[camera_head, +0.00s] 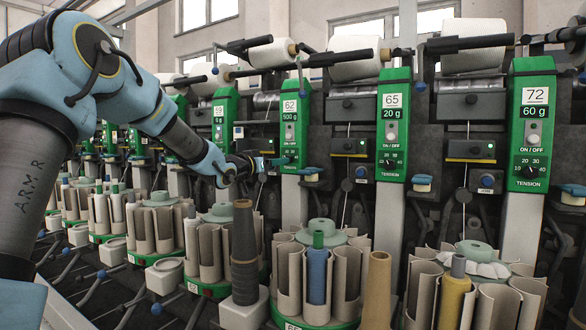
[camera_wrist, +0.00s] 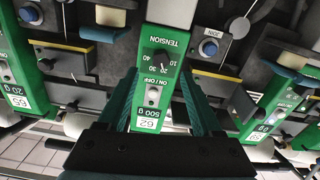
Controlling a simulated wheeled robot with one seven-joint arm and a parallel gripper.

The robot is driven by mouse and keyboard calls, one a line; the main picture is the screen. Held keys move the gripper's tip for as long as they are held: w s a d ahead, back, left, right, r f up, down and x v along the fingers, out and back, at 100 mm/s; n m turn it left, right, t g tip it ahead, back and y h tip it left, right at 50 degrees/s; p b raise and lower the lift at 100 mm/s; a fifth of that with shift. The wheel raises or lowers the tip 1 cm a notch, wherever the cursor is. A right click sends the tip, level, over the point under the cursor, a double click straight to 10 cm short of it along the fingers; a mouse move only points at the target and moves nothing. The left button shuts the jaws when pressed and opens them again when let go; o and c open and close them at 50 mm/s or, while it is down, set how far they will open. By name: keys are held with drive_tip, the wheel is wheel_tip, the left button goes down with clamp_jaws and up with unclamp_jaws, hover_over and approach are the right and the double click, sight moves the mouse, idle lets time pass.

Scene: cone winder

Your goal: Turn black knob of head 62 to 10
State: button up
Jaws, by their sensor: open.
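The green panel of head 62 (camera_head: 290,105), labelled 500 g, stands left of centre in the head view. The wrist view shows the same panel (camera_wrist: 148,112) upside down, with its black knob (camera_wrist: 159,61) inside a scale from 10 to 40. The knob's pointer seems to be around 20 to 30, but it is too small to read surely.
Green panels of head 65 (camera_head: 393,110) and head 72 (camera_head: 531,110) stand to the right. Yarn packages (camera_head: 355,50) sit above. Below are round holders with tubes (camera_head: 318,270), a dark cone (camera_head: 244,240) and a brown cone (camera_head: 378,285).

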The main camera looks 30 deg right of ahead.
drive_tip(key=x, duration=0.6)
drive_tip(key=shift+w+d+p, duration=0.2)
drive_tip(key=shift+d+p, duration=0.05)
drive_tip(key=shift+p, duration=0.05)
drive_tip(key=shift+c, duration=0.4)
clamp_jaws()
